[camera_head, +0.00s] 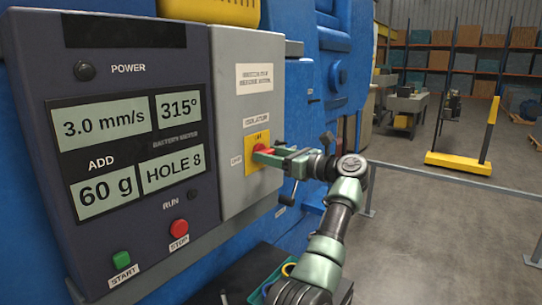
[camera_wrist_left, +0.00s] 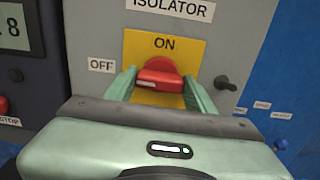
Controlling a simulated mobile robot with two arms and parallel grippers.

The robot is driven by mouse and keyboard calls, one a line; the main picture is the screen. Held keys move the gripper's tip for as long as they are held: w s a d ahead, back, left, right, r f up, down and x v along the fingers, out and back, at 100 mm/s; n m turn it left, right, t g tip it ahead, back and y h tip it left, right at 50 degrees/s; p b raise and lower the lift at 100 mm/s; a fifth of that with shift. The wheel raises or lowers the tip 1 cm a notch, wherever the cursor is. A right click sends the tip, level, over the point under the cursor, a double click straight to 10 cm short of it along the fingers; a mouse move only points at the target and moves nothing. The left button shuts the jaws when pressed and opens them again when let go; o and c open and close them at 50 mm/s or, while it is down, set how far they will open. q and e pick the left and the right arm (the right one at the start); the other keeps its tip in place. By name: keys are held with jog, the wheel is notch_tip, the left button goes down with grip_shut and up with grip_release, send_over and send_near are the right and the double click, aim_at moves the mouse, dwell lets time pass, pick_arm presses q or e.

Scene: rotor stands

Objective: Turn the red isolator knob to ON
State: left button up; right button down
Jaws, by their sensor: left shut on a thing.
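The red isolator knob (camera_head: 263,151) sits on a yellow plate (camera_head: 250,163) on the grey isolator box (camera_head: 237,60). In the left wrist view the knob (camera_wrist_left: 161,79) has its bar lying roughly level. The ON mark (camera_wrist_left: 164,43) is above it and the OFF label (camera_wrist_left: 101,65) is to its left. My left gripper (camera_head: 277,157) reaches the knob from the right in the head view. Its two green fingers are shut on the knob, one at each side, as the left wrist view shows. The fingers hide part of the plate. My right gripper is in neither view.
A dark control panel (camera_head: 117,235) with displays, a green START button (camera_head: 121,260) and a red STOP button (camera_head: 180,228) is left of the box. A small dark peg (camera_wrist_left: 224,83) sticks out right of the plate. The floor (camera_head: 440,225) at right is open behind a rail.

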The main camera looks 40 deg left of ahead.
pick_arm(q)
jog(key=m+b, duration=0.2)
jog(key=m, duration=1)
jog(key=shift+w+r, duration=0.1)
jog(key=m+p, duration=0.2)
jog(key=m, duration=0.3)
jog(key=shift+m, duration=0.3)
dwell(0.5)
jog(key=o, duration=1.4)
